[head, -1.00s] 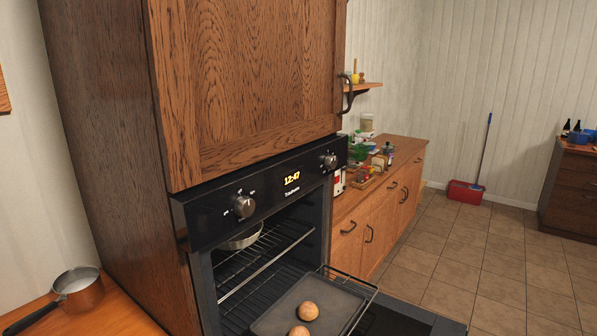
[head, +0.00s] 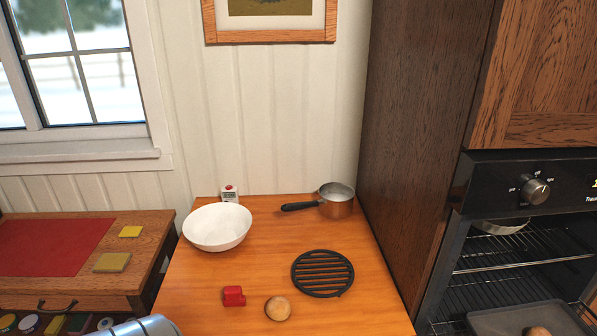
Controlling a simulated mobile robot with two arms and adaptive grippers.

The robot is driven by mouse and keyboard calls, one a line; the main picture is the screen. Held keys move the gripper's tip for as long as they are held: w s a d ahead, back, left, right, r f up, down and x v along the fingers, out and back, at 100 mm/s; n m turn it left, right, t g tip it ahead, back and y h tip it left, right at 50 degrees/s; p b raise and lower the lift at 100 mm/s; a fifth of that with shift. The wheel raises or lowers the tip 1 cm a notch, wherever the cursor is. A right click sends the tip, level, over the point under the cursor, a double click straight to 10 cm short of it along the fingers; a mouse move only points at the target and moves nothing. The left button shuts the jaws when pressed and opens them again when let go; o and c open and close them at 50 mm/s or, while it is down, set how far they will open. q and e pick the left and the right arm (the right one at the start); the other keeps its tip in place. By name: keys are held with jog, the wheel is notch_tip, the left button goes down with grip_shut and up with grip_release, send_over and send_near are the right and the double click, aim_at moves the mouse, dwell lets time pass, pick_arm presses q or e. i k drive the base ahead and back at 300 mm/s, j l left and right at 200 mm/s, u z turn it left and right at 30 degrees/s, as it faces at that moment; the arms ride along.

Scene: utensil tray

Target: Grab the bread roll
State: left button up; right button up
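A round, light-brown bread roll (head: 278,308) sits on the orange wooden counter (head: 210,285), near the bottom of the head view. Another roll (head: 537,331) lies on the dark baking tray (head: 520,316) at the oven, partly cut off by the bottom edge. Neither of my grippers shows. A silvery rounded part of my own arm shows at the bottom left, apart from the roll on the counter.
On the counter are a red object (head: 234,297), a black round trivet (head: 322,273), a white bowl (head: 217,227), a small timer (head: 229,193) and a copper saucepan (head: 336,202). The open oven (head: 520,250) stands right. A lower table (head: 100,285) stands left.

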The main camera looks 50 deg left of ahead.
aim_at(278, 308)
jog(key=u, duration=1.7)
jog(key=j+z, duration=0.2)
jog(key=j, duration=0.3)
jog(key=j+z, duration=0.2)
jog(key=j, duration=0.3)
jog(key=k+j+z, duration=0.2)
jog(key=j, duration=0.3)
